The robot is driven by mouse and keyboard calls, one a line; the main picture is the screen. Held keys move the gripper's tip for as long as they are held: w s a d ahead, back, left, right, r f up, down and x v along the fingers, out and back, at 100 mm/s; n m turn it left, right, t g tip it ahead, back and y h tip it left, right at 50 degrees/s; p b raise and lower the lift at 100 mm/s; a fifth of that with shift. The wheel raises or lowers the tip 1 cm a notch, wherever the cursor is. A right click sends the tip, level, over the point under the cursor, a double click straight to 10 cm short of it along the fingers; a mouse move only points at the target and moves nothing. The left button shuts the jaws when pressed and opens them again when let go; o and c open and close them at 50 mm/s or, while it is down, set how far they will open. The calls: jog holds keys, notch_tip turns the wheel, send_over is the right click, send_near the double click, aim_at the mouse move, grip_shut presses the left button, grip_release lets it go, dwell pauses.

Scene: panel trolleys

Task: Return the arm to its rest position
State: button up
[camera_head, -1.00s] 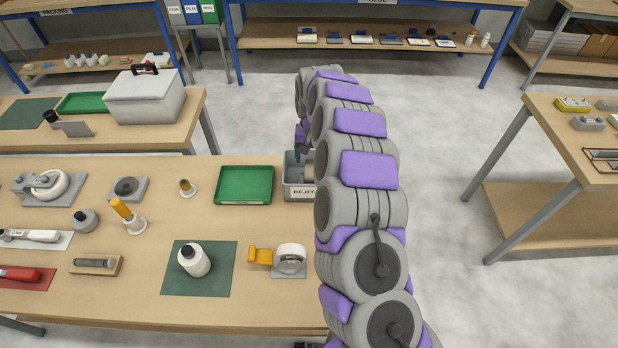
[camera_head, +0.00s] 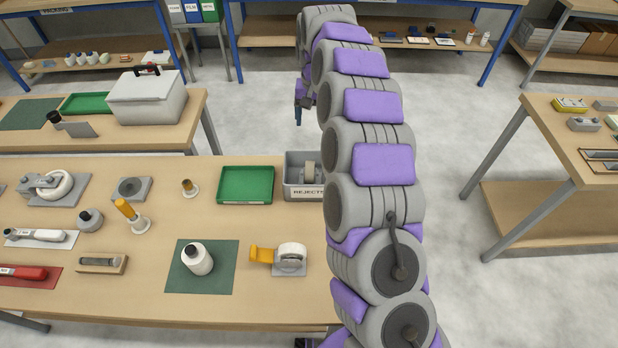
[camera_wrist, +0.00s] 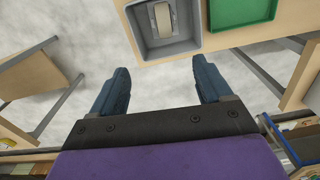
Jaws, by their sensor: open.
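My arm rises in the head view as a column of grey and purple links right of the table, curling over at the top. My gripper (camera_head: 298,108) hangs from its far end, beyond the table's far edge and above the floor. In the wrist view my gripper (camera_wrist: 160,85) shows two dark blue fingers spread wide with nothing between them. The grey REJECTS bin (camera_head: 304,193) stands at the table's far right corner.
Another table (camera_head: 600,165) stands at the right. Open floor (camera_head: 455,130) lies between.

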jog(key=shift+d, duration=0.1)
dwell(0.3)
jog(key=s+d+r+n, duration=0.1)
jog(key=s+d+r, duration=0.15)
jog(key=s, duration=0.45)
jog(key=s+d+r, duration=0.1)
jog(key=s+r, duration=0.3)
jog(key=s, duration=0.3)
jog(key=s+d+r+n, duration=0.1)
jog(key=s+d+r, duration=0.15)
jog(key=s, duration=0.45)
jog(key=s+d+f, duration=0.1)
jog(key=s+d, duration=0.1)
jog(key=s, duration=0.7)
jog(key=s+d+f+g, duration=0.1)
jog(key=s+d, duration=0.1)
jog(key=s, duration=0.7)
jog(key=s+d+f+m, duration=0.1)
jog(key=s+d+f, duration=0.1)
jog(key=s, duration=0.7)
jog(key=shift+d+g, duration=0.3)
jog(key=shift+g, duration=0.1)
